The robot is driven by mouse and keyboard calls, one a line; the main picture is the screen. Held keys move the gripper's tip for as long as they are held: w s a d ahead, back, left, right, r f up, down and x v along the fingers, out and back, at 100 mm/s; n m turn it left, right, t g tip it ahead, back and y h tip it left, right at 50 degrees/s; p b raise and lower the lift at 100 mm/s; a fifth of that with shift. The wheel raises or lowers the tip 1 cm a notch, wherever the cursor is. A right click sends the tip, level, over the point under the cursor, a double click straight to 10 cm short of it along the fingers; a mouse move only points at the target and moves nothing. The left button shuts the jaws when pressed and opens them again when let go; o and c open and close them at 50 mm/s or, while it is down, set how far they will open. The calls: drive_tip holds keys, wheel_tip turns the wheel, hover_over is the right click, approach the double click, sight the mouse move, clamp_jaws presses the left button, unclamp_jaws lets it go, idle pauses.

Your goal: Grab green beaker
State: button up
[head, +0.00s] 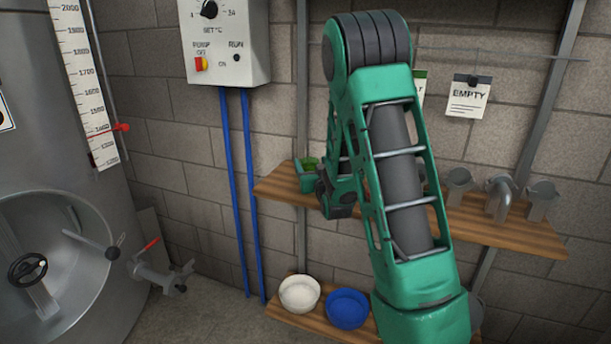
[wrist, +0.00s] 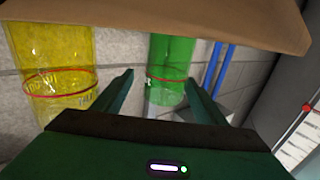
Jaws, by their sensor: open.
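The green beaker (wrist: 172,68) is see-through with a thin red ring. In the wrist view, which looks upside down, it stands on the wooden shelf (wrist: 190,22) and shows between my fingers. My gripper (wrist: 160,78) is open, one finger on each side of the beaker with a gap to both; I cannot tell how deep the beaker sits between them. In the head view my gripper (head: 307,182) is at the left end of the upper shelf (head: 275,187), and a bit of green beaker (head: 310,163) shows there, the rest covered by my gripper.
A yellow beaker (wrist: 55,70) stands close beside the green one, outside my left finger in the wrist view. Metal fittings (head: 500,195) stand farther right on the shelf. A white bowl (head: 299,294) and a blue bowl (head: 347,309) are on the lower shelf. Blue pipes (head: 240,190) run down the wall.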

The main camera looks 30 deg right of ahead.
drive_tip(key=shift+s+d, duration=0.1)
drive_tip(key=shift+d, duration=0.05)
drive_tip(key=shift+a, duration=0.4)
drive_tip(key=c, duration=0.5)
drive_tip(key=shift+w+a, duration=0.1)
drive_tip(key=shift+w, duration=0.1)
drive_tip(key=c, duration=0.6)
drive_tip(key=shift+c, duration=0.2)
drive_tip(key=shift+r, duration=0.2)
